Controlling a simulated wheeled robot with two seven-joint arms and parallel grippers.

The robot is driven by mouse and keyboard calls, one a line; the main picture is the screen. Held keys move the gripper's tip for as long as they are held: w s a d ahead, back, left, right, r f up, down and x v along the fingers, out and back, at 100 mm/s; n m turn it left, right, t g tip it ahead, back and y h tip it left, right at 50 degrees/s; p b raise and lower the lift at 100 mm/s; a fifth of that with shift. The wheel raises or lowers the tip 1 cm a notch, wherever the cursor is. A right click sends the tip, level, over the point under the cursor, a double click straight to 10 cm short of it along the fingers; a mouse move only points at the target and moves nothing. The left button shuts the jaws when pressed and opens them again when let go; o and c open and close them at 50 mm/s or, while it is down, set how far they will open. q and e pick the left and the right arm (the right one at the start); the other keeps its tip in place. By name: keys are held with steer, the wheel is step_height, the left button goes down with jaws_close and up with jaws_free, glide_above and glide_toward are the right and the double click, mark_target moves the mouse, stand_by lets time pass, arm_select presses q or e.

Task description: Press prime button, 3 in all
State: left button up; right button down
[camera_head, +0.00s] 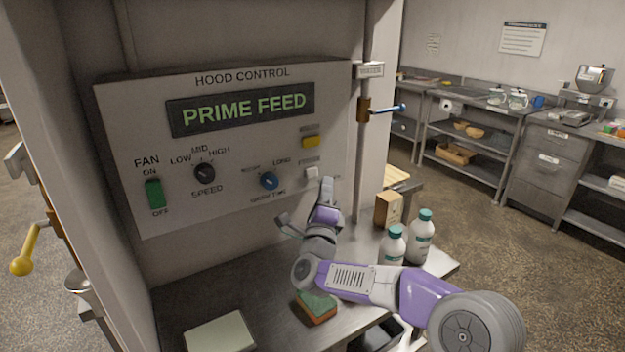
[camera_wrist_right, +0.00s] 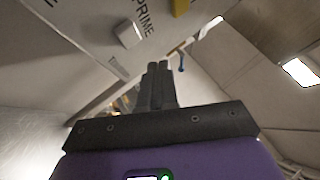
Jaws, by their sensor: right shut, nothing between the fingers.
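The hood control panel (camera_head: 230,210) stands upright in front of me, and its display (camera_head: 240,110) reads "PRIME FEED". The prime button (camera_head: 311,172) is a small white square at the panel's lower right, below a yellow button (camera_head: 310,141). In the right wrist view the white prime button (camera_wrist_right: 129,34) sits beside the word "PRIME", with the yellow button (camera_wrist_right: 180,7) to its right. My right gripper (camera_head: 327,184) is shut and empty, just below and right of the prime button. In the right wrist view its fingertips (camera_wrist_right: 157,66) appear apart from the button. My left gripper is out of view.
Two white bottles (camera_head: 420,236), a box (camera_head: 388,210) and a sponge (camera_head: 316,307) stand on the counter below. A blue-handled valve (camera_head: 385,109) is right of the panel.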

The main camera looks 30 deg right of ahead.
steer(key=shift+s+d+b, duration=0.15)
steer(key=shift+s+b, duration=0.35)
steer(key=shift+s, duration=0.65)
stand_by(1.7)
